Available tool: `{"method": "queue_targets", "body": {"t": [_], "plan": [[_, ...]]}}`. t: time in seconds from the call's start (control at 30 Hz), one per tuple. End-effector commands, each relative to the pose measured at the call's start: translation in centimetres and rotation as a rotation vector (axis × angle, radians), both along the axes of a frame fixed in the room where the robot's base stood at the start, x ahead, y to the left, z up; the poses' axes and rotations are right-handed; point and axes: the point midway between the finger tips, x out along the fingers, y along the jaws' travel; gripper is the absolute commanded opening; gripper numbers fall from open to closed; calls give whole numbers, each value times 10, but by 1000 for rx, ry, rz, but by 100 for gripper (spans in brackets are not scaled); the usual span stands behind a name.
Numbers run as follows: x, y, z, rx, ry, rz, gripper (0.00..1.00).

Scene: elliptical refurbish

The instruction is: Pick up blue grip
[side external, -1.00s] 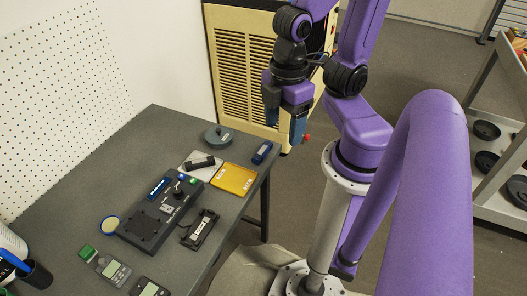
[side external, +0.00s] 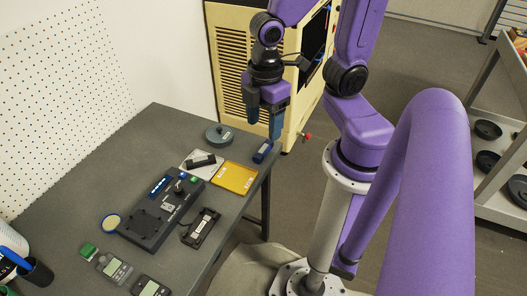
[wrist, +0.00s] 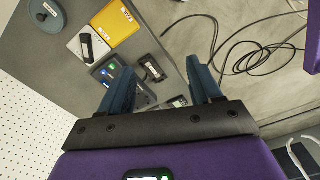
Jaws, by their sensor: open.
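The blue grip (side external: 263,151) is a small dark blue block with a pale label. It lies on the grey table near its right edge in the side view, just beyond the yellow tray. I cannot make it out in the wrist view. My gripper (side external: 264,128) is open and empty, with its fingers pointing down. In the side view its tips show just above the blue grip, apart from it; the exact height gap is unclear. In the wrist view my gripper (wrist: 160,80) has nothing between its two blue fingers.
The yellow tray (side external: 235,178) and a white tray (side external: 189,165) holding a black part lie close to the grip. A round grey tin (side external: 219,136) is to its left. A black device (side external: 160,215) and an open black casing (side external: 201,228) lie nearer. A beige cabinet (side external: 228,70) stands behind.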

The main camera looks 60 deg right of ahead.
Motion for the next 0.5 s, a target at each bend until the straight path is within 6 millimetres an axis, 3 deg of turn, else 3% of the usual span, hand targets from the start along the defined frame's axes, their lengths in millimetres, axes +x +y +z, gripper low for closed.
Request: {"method": "queue_targets", "body": {"t": [0.2, 0.5], "plan": [[47, -30, -26, -13, 5, 65, 64], [90, -90, -62, -19, 9, 169, 64]]}}
